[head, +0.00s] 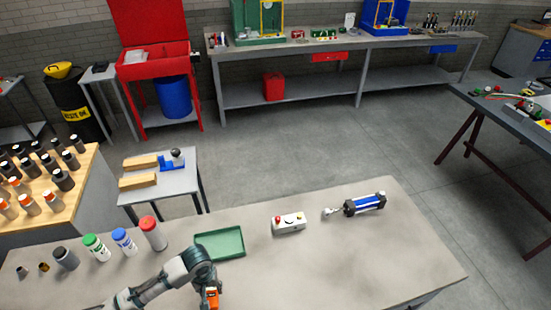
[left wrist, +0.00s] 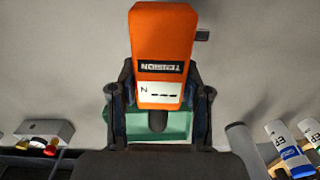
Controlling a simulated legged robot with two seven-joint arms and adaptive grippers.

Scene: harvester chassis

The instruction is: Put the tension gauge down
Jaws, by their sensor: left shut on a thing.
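The tension gauge (head: 212,298) is orange. In the left wrist view the gauge (left wrist: 164,40) shows a black TENSION label and a white N display with dashes. My left gripper (left wrist: 160,90) is shut on it, one finger on each side. In the head view my left gripper (head: 207,287) is over the near part of the bench, in front of the green tray (head: 220,245). I cannot tell whether the gauge touches the bench top (head: 330,255). My right gripper is not in view.
The bench right of my gripper is clear.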

